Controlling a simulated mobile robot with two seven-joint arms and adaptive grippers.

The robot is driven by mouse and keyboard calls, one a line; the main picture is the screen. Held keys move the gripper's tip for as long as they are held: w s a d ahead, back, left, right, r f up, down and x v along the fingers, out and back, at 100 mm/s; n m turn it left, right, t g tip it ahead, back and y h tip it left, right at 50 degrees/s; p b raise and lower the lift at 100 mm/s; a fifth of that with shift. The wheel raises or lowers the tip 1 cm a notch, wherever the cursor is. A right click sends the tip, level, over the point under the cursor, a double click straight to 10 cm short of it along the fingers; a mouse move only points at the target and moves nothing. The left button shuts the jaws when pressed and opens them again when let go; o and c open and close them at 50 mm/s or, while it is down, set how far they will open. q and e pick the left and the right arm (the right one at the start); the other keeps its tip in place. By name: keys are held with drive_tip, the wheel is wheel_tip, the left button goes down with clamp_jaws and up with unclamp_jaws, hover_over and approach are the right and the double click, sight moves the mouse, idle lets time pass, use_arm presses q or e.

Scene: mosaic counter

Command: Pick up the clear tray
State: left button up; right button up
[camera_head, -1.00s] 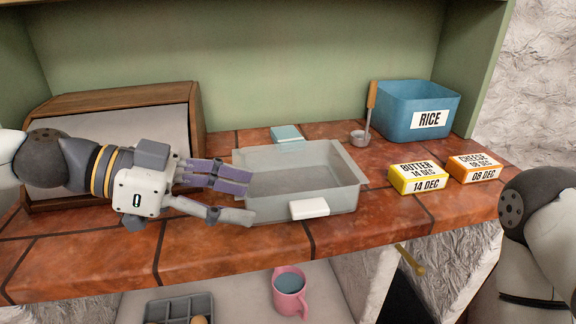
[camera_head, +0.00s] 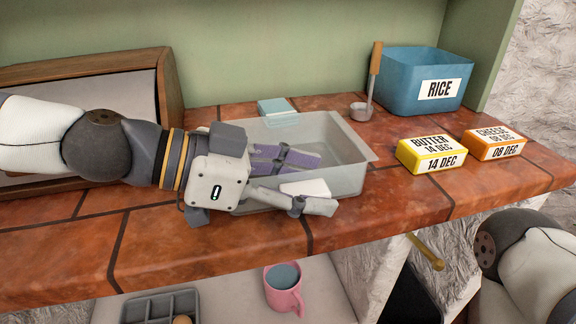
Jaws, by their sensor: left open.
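My left gripper (camera_head: 322,182) comes in from the left and is open. One pair of purple-grey finger parts shows over the tray's inside, and the other finger shows at the front side. The gripper hides the tray's left end. A white block (camera_head: 305,188) shows at the tray's front, partly behind the front finger. Whether the fingers touch the tray I cannot tell. My right arm shows at the lower right, but its gripper does not.
Butter (camera_head: 431,155) and cheese (camera_head: 495,144) boxes sit right of the tray. A blue rice bin (camera_head: 400,85) and a scoop (camera_head: 362,110) stand behind. A light blue block (camera_head: 273,107) lies behind the tray. A wooden bread box (camera_head: 172,90) is at left. A pink mug (camera_head: 283,297) stands below.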

use_arm(q)
drive_tip(key=shift+r, duration=0.15)
clamp_jaws()
